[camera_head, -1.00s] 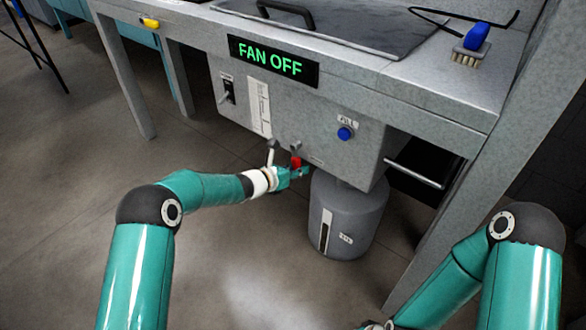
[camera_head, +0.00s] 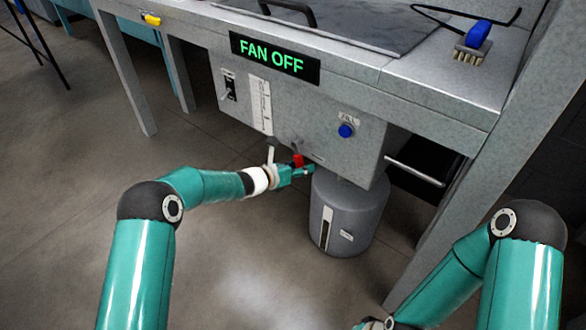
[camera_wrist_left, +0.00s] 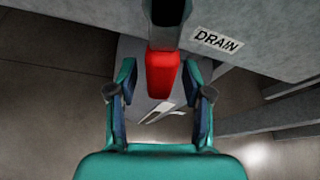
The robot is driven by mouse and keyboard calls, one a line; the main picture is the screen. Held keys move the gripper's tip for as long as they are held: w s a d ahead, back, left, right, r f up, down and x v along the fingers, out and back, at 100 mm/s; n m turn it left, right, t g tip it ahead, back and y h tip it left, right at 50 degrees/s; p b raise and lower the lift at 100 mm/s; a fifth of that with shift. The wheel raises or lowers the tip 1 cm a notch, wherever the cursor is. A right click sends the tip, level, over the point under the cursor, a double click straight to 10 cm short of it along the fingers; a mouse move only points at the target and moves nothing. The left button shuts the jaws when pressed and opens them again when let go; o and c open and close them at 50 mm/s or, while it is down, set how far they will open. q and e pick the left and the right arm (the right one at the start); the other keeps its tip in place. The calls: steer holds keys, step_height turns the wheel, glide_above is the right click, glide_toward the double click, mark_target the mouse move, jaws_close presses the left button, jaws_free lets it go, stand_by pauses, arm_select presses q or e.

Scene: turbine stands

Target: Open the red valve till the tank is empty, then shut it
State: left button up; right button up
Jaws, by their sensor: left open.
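The red valve (camera_head: 298,160) is at the lower edge of the grey tank box (camera_head: 310,125). In the left wrist view its red handle (camera_wrist_left: 163,75) hangs from a dark stem beside a DRAIN label (camera_wrist_left: 217,39). My left gripper (camera_head: 312,170) is open at the valve. In the left wrist view its two fingers (camera_wrist_left: 160,95) stand on either side of the handle's lower end, with gaps to both sides. The grey drum (camera_head: 350,215) stands on the floor below the box. The right arm shows at the lower right, but its gripper is not clearly visible.
A FAN OFF sign (camera_head: 274,58) is on the bench front. Below it are a toggle switch (camera_head: 230,87), a white gauge strip (camera_head: 261,105) and a blue FILL button (camera_head: 346,131). A metal bar (camera_head: 415,172) sticks out at right. The floor in front is clear.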

arm_select(q)
steer(key=v, duration=1.2)
steer(key=shift+w, duration=0.1)
